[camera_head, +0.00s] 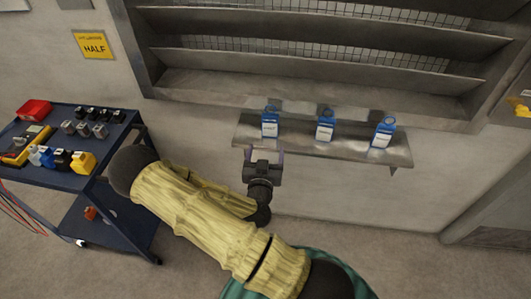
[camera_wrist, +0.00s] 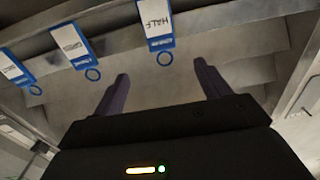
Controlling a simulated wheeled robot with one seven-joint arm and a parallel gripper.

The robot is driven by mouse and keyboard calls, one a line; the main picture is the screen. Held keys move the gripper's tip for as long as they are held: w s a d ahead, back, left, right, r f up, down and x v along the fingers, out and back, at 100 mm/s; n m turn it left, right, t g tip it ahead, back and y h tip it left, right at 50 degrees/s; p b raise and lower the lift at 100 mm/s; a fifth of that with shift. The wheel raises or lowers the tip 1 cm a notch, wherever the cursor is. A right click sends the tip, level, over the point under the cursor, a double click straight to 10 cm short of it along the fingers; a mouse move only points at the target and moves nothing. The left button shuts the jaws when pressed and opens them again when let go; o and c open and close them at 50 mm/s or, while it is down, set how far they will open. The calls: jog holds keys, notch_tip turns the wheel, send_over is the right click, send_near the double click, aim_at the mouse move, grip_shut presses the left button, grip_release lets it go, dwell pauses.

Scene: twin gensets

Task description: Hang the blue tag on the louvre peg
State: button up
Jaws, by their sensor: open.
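Three blue tags with white labels are in a row at the metal ledge (camera_head: 345,150) below the louvre (camera_head: 330,52). In the head view they are the left tag (camera_head: 270,128), the middle tag (camera_head: 325,130) and the right tag (camera_head: 383,135). My gripper (camera_head: 265,154) is open and empty, just in front of and below the left tag. In the wrist view, a tag labelled HALF (camera_wrist: 158,28) is just beyond the open fingers (camera_wrist: 160,72), its ring (camera_wrist: 165,58) towards them. Two other tags (camera_wrist: 72,45) (camera_wrist: 14,70) are further left. I cannot make out a louvre peg.
A yellow sign reading HALF (camera_head: 93,44) is on the wall at left. The floor right of my arm (camera_head: 400,250) is clear.

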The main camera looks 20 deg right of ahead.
jog(key=s+a+f+m+g+y, duration=0.1)
jog(key=s+a+f+g+y, duration=0.35)
jog(key=g, duration=0.45)
jog(key=s+a+r+n+g+y, duration=0.3)
jog(key=s+r+n, duration=0.4)
jog(key=r, duration=0.6)
jog(key=shift+s+a+g+y, duration=0.4)
jog(key=shift+s+a+y, duration=0.45)
jog(key=shift+s+a, duration=0.2)
jog(key=shift+w+r, duration=0.1)
jog(key=shift+r, duration=0.05)
jog(key=w+p+v, duration=0.2)
jog(key=p+v, duration=0.6)
jog(key=shift+r+p, duration=0.4)
jog(key=shift+r, duration=0.05)
